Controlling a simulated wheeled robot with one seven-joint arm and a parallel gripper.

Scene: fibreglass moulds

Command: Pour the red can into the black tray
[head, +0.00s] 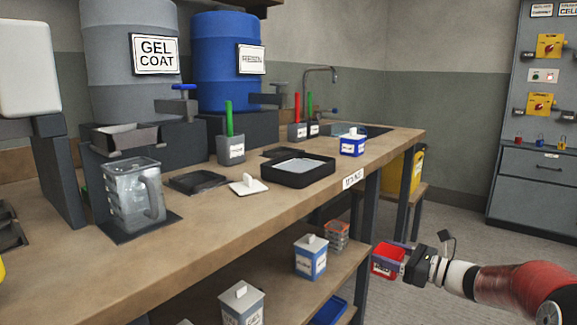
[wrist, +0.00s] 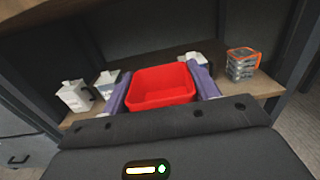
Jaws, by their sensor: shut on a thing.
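My gripper (head: 408,262) is shut on the red can (head: 385,264), a small square open-topped container with a label on its side. It is held in front of the lower shelf, below the worktop's front edge. In the wrist view the red can (wrist: 162,86) sits between the two purplish fingers, one on each side. Its inside looks plain red; I cannot tell what it contains. The larger black tray (head: 298,180) lies on the worktop near the front edge, with a pale grey surface inside. My gripper is below and to the right of it.
The worktop (head: 215,225) holds a clear jug (head: 132,195), a white lid (head: 248,185), a smaller dark tray (head: 197,182) and a blue-and-white can (head: 353,144). Labelled cans (head: 310,257) and a clear orange-rimmed box (head: 337,236) stand on the lower shelf. Open floor lies to the right.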

